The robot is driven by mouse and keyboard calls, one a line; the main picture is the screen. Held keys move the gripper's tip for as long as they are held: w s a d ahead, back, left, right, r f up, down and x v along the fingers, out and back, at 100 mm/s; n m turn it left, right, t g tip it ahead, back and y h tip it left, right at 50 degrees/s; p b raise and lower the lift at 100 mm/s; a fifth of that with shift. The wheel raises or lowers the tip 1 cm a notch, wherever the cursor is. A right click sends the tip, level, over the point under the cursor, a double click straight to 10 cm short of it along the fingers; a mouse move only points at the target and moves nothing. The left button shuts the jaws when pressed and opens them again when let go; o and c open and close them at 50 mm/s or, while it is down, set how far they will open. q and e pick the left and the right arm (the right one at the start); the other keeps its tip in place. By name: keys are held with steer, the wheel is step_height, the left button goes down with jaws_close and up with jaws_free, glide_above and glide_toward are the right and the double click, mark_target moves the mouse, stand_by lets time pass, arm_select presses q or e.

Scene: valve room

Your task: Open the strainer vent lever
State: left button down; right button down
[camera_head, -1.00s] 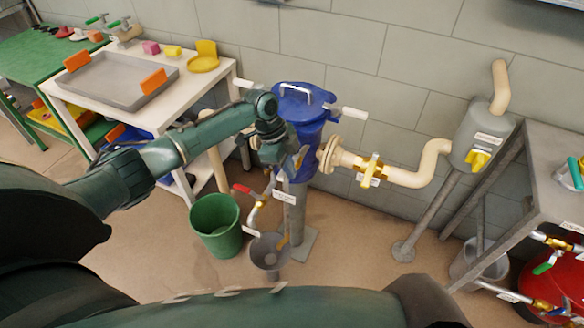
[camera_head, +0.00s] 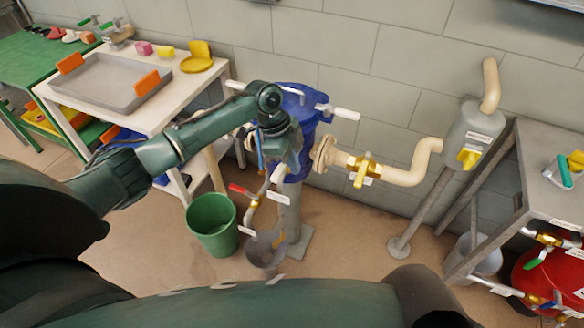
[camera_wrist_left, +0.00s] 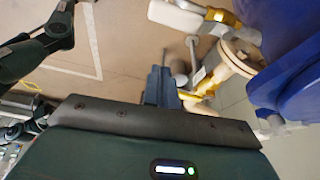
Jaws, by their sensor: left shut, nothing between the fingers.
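The blue strainer vessel (camera_head: 298,98) stands left of the wall pipe in the head view; my left arm covers part of its front. A white-handled lever (camera_head: 345,113) sticks out to the right near its top. A red-handled lever (camera_head: 241,190) is on the small pipe low at its front. The labels are too small to read, so I cannot tell which is the vent lever. My left gripper (camera_head: 286,168) is shut and empty in front of the vessel. In the left wrist view its fingers (camera_wrist_left: 160,85) are together, apart from a white handle (camera_wrist_left: 175,15). The right gripper is out of view.
A green bucket (camera_head: 212,225) and a grey funnel (camera_head: 265,250) are below the strainer. A beige pipe (camera_head: 410,175) with a yellow-handled valve (camera_head: 362,170) runs right. A white table (camera_head: 185,90) stands left and a grey bench (camera_head: 555,190) right.

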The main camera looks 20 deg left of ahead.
arm_select(q)
steer(key=v, duration=0.6)
stand_by(0.3)
steer(key=s+d+f+n+t+h, duration=0.1)
steer(key=s+d+f+n+t, duration=0.15)
steer(key=s+d+f, duration=0.35)
steer(key=s+d+f+n+t+h, duration=0.15)
steer(key=s+d+f+n, duration=0.25)
steer(key=f, duration=0.4)
steer(key=s+a+r+n+t+y, duration=0.1)
steer(key=s+n+t, duration=0.5)
steer(key=s, duration=0.6)
steer(key=shift+a+r+n+y, duration=0.15)
steer(key=shift+a+n+y, duration=0.75)
steer(key=shift+n+y, duration=0.05)
